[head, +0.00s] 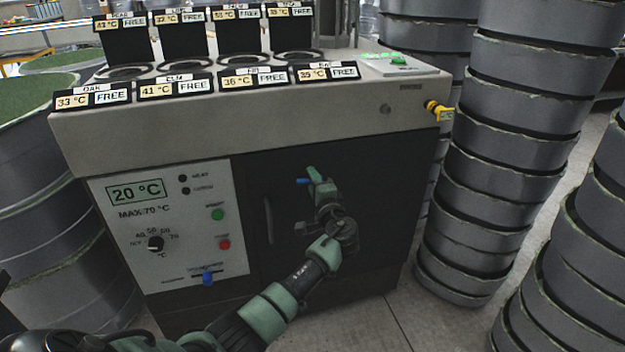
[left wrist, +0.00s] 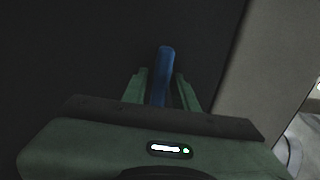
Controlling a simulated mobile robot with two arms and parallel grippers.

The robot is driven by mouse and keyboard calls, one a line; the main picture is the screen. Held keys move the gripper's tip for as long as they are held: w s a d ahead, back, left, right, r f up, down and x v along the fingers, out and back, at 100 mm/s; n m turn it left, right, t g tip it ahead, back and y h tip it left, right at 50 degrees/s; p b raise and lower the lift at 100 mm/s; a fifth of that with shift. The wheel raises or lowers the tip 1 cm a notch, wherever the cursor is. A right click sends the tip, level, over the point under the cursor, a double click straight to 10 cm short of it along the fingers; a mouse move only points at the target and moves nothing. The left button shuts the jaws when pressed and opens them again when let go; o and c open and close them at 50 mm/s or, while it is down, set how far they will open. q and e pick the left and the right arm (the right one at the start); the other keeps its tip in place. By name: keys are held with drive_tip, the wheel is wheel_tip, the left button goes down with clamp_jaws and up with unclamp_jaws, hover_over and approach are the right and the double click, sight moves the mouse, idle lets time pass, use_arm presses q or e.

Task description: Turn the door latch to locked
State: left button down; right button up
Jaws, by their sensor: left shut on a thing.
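The door latch (head: 302,181) is a small blue handle on the dark door of the grey machine. In the head view only its end shows, pointing left past the fingers. My left gripper (head: 316,178) is shut on it. In the left wrist view the latch (left wrist: 165,62) runs between the two green fingers of the left gripper (left wrist: 161,88) and sticks out beyond their tips. The latch's pivot and any lock marks are hidden. My right gripper is not in view.
A vertical door handle (head: 268,220) is left of the latch. A yellow valve (head: 440,111) juts from the right side. Stacked grey drums (head: 505,150) stand close on the right.

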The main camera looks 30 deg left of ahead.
use_arm(q)
drive_tip(key=c, duration=1.4)
unclamp_jaws()
drive_tip(key=shift+o, duration=0.2)
